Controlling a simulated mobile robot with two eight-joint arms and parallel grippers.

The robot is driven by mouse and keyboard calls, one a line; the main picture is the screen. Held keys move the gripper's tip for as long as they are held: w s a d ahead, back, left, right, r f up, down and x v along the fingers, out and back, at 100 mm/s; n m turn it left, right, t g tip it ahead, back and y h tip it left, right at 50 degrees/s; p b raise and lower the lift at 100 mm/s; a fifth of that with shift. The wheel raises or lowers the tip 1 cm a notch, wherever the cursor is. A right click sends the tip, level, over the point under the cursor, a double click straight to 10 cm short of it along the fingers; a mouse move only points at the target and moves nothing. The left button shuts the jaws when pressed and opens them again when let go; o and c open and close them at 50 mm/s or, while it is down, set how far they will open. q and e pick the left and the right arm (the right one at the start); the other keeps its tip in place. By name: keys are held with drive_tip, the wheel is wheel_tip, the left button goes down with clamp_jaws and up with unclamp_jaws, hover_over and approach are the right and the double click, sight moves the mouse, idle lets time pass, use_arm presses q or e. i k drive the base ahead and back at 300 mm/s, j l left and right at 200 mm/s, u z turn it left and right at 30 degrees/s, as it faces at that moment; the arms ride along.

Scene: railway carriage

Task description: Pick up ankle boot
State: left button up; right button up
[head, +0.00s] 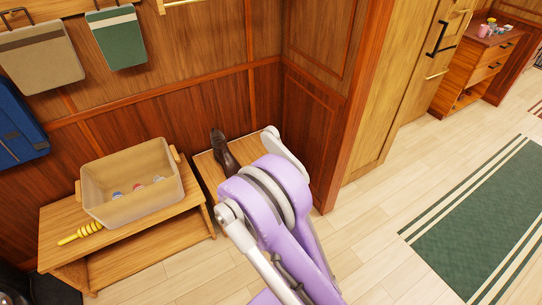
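The dark ankle boot (222,151) is on a low wooden stand (207,172) against the panelled wall, near the middle of the head view. Its tall shaft points up and away, and its foot runs toward the lower right. Part of the stand is hidden behind one of my purple and white arms, which rises from the bottom of the picture. The arm's folded joint is just right of the boot in the picture. I cannot see fingertips of either gripper. Nothing visible grips the boot.
A wooden bench (150,233) to the left carries a translucent bin (131,193) with small items inside and a yellow handled object (80,234). Bags hang on the wall above. A wooden corner post (345,130) stands right of the boot. The floor at right is open, with a green rug (475,235).

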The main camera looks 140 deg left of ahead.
sight(231, 167)
drive_tip(key=u, duration=5.2)
drive_tip(key=i+l+u, duration=0.1)
drive_tip(key=u, duration=0.3)
drive_tip(key=l+u, duration=0.2)
drive_tip(key=u, duration=0.25)
drive_tip(key=i+l+u, duration=0.1)
drive_tip(key=u, duration=0.3)
drive_tip(key=l+u, duration=0.3)
drive_tip(key=l, duration=0.25)
drive_tip(key=l+u, duration=0.25)
drive_tip(key=l, duration=0.3)
drive_tip(key=k+l, duration=0.1)
drive_tip(key=l, duration=0.45)
drive_tip(key=l+u, duration=0.15)
drive_tip(key=l, duration=0.45)
drive_tip(key=k+l, duration=0.15)
drive_tip(key=l, duration=0.4)
